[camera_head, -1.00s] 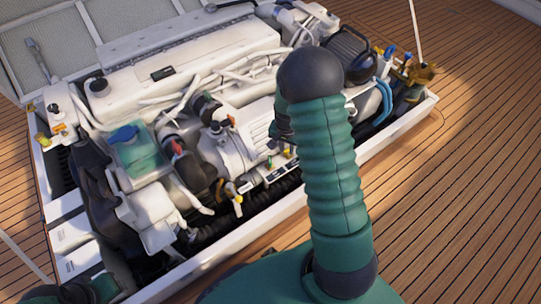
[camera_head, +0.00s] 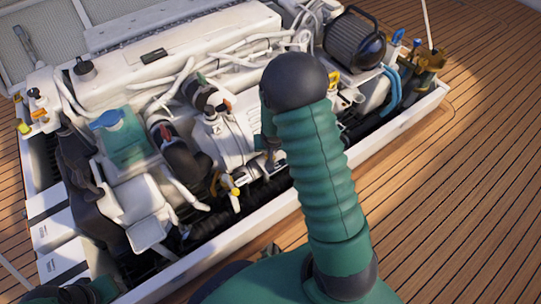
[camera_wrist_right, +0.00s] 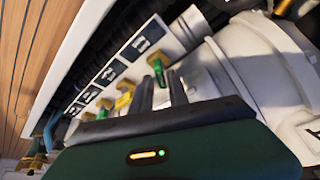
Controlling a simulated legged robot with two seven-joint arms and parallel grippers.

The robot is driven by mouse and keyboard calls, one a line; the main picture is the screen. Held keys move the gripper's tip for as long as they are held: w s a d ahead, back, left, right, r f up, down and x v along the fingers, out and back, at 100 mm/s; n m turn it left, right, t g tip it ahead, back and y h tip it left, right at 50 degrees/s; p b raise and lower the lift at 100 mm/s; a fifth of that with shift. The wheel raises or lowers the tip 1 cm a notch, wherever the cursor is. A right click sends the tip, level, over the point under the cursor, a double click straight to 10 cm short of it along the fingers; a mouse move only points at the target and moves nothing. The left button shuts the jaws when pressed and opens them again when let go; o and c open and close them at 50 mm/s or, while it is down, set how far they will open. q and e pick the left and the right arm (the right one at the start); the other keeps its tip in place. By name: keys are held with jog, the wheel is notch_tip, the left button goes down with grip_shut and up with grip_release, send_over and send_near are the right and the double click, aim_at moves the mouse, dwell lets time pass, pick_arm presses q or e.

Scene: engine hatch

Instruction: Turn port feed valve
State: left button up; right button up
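In the right wrist view, a row of small valve handles runs along a white strip (camera_wrist_right: 146,38) with dark picture labels. A green handle (camera_wrist_right: 158,71) stands nearest the two dark fingers of my right gripper (camera_wrist_right: 160,88). The fingers are apart, with the green handle just beyond and between their tips; I cannot tell if they touch it. A yellow handle (camera_wrist_right: 124,101) is left of the fingers. I cannot tell which handle is the port feed valve. In the head view my right arm hides this row and most of the gripper.
The white engine block (camera_head: 190,45) and hoses fill the hatch, framed by a white rim (camera_head: 225,245). A teal-filled tank (camera_head: 122,140) is at the left, and a dark ribbed cylinder (camera_head: 353,40) at the back right. Open wooden deck (camera_head: 470,170) lies right.

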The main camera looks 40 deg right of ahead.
jog(key=shift+x, duration=0.8)
pick_arm(q)
jog(key=shift+f, duration=0.5)
jog(key=shift+a, duration=0.1)
pick_arm(e)
jog(key=shift+a, duration=0.1)
grip_shut()
pick_arm(q)
jog(key=shift+r, duration=0.15)
pick_arm(e)
jog(key=shift+r, duration=0.1)
